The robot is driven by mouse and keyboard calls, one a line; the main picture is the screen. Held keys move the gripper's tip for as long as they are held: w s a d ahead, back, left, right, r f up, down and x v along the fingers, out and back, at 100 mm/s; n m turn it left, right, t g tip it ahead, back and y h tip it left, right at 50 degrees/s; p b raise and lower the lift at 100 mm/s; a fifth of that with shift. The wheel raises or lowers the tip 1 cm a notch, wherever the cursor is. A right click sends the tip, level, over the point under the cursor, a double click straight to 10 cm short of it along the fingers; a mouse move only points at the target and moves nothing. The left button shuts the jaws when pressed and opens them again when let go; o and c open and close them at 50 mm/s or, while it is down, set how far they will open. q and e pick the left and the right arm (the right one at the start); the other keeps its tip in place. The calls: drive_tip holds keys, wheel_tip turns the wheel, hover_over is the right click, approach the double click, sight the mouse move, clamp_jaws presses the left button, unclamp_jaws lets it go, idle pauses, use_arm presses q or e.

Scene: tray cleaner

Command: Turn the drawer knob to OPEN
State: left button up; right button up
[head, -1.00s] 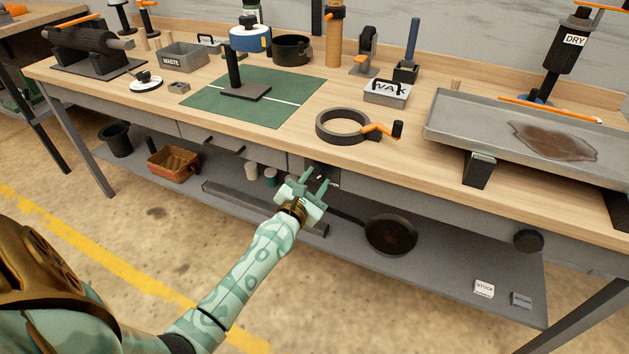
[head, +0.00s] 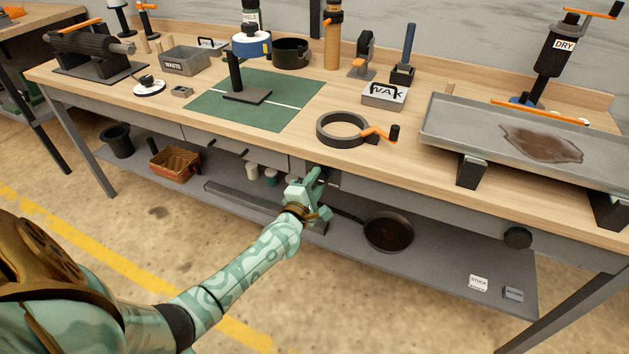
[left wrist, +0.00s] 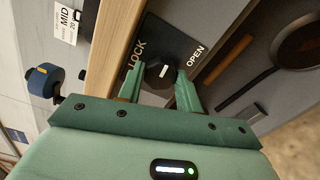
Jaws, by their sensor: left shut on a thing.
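The black drawer knob (left wrist: 160,73) with a white pointer mark sits on a dark plate (left wrist: 178,36) lettered LOCK at left and OPEN at right in the left wrist view. The pointer mark slants up to the right, on the OPEN side of the knob. My left gripper (left wrist: 158,84) is shut on the knob, one finger on each side. In the head view my left gripper (head: 318,188) is at the bench front under the worktop, and it hides the knob. My right gripper is not in view.
The worktop edge (head: 260,137) runs just above my left gripper. A drawer handle (head: 228,147) is to its left. The lower shelf (head: 430,270) holds a dark pan (head: 388,232) to the right. A ring with an orange crank (head: 343,130) stands on the bench above.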

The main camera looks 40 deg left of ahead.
use_arm(q)
drive_tip(key=shift+m, duration=0.4)
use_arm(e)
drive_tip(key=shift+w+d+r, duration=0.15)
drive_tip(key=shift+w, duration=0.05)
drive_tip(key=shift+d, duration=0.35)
use_arm(q)
drive_tip(key=shift+d, duration=0.1)
drive_tip(key=o, duration=1)
drive_tip(key=shift+s, duration=0.1)
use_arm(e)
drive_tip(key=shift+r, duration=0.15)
use_arm(q)
drive_tip(key=p+v, duration=0.5)
drive_tip(key=v, duration=1.1)
drive_tip(key=shift+f, duration=0.1)
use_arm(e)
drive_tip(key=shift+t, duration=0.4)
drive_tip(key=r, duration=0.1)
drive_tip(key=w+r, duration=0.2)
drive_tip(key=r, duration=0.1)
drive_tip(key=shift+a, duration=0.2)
